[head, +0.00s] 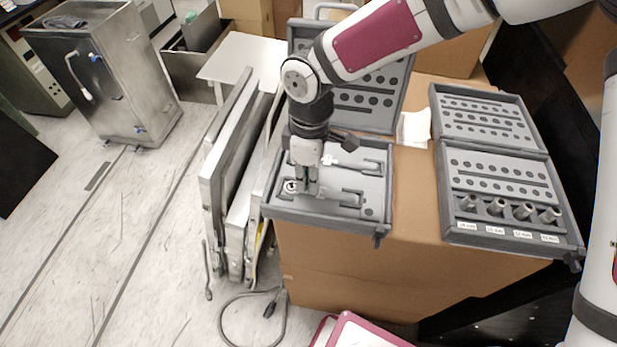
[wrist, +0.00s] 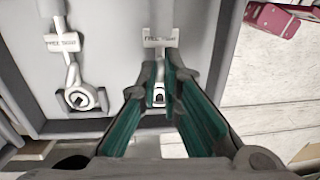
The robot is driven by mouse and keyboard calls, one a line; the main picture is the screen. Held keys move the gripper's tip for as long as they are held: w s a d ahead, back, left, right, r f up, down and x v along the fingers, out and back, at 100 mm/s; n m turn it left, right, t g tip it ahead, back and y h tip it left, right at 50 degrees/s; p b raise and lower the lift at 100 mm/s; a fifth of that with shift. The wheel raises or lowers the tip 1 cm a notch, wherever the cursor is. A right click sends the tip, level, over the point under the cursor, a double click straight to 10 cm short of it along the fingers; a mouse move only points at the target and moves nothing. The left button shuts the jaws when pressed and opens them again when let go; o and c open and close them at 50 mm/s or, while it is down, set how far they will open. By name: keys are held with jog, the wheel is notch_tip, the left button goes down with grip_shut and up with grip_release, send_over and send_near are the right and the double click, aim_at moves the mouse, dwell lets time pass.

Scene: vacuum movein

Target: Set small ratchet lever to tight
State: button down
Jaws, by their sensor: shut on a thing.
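An open grey tool case (head: 330,213) lies on a cardboard box and holds ratchets in its tray. In the wrist view, one ratchet (wrist: 160,42) has a plate with FREE and TIGHT markings just beyond my fingertips. My gripper (head: 306,190) reaches down into the left part of the tray. In the wrist view its green-padded fingers (wrist: 160,98) close around a small light part at that ratchet's head, which I take as the small ratchet lever. The fingers hide most of it, so its setting cannot be read. A second ratchet (wrist: 77,97) with a round head lies beside it, apart from my fingers.
A second open case (head: 505,190) with several sockets stands to the right on cardboard. Flat panels (head: 235,170) lean at the left of the box. A red-and-white object (head: 360,332) is in front. The floor farther left is mostly clear.

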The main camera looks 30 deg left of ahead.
jog(key=shift+s+m+p, duration=0.15)
jog(key=shift+m+p, duration=0.05)
jog(key=shift+m, duration=1.2)
jog(key=shift+s+m+p, duration=0.1)
jog(key=shift+m+p, duration=0.05)
jog(key=shift+m, duration=1.25)
jog(key=c, duration=1.8)
grip_release()
jog(key=shift+o, duration=0.2)
notch_tip(320, 180, up, 12)
jog(key=w, duration=0.1)
jog(key=shift+a, duration=0.15)
